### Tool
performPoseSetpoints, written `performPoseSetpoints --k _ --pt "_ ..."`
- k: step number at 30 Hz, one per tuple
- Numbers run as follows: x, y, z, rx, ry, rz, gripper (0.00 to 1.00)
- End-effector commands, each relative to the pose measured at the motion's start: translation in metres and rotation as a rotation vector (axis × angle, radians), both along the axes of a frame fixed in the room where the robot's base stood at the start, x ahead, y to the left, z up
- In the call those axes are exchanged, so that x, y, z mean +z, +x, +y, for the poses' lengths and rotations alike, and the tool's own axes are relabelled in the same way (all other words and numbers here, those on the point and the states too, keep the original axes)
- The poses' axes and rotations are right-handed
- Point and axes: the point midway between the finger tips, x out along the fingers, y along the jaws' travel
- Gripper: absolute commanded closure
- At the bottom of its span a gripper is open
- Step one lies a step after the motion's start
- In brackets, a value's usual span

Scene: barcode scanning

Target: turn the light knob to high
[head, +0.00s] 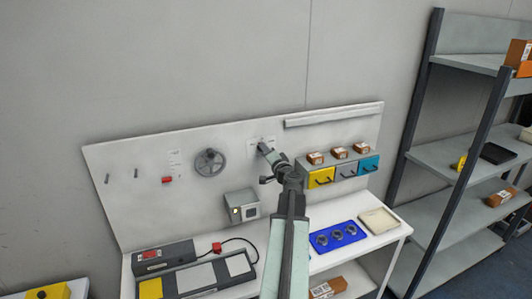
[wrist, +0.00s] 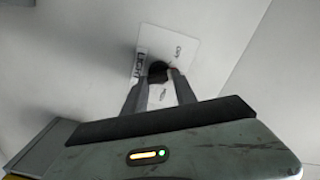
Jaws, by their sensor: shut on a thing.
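The light knob (wrist: 158,70) is a small dark knob on a white label plate (wrist: 184,48) in the wrist view. The plate bears the word LIGHT and other small print that I cannot read. My gripper (wrist: 157,76) is shut on the knob, with one grey finger on each side. In the head view my gripper (head: 266,150) reaches the upright back panel (head: 215,140), right of the grey handwheel. There the arm's end hides the knob. I cannot tell the knob's setting.
A grey handwheel (head: 210,162) is left of my gripper. Yellow, grey and teal drawers (head: 346,172) with small boxes on top are to the right. A grey box (head: 243,207) is mounted below. A blue tray (head: 338,237) lies on the bench, and a shelf rack (head: 470,150) stands at right.

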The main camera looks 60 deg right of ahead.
Motion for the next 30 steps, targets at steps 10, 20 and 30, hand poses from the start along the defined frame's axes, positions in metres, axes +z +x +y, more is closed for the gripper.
performPoseSetpoints --k 10,20,30 --pt "-0.0014 -0.0003 -0.0005 0.001 0.263 -0.193 1.0" --pt "-0.0027 -0.0007 -0.0006 0.0 0.514 -0.379 1.0" --pt "-0.0042 -0.0007 -0.0004 0.0 0.774 -0.57 1.0"
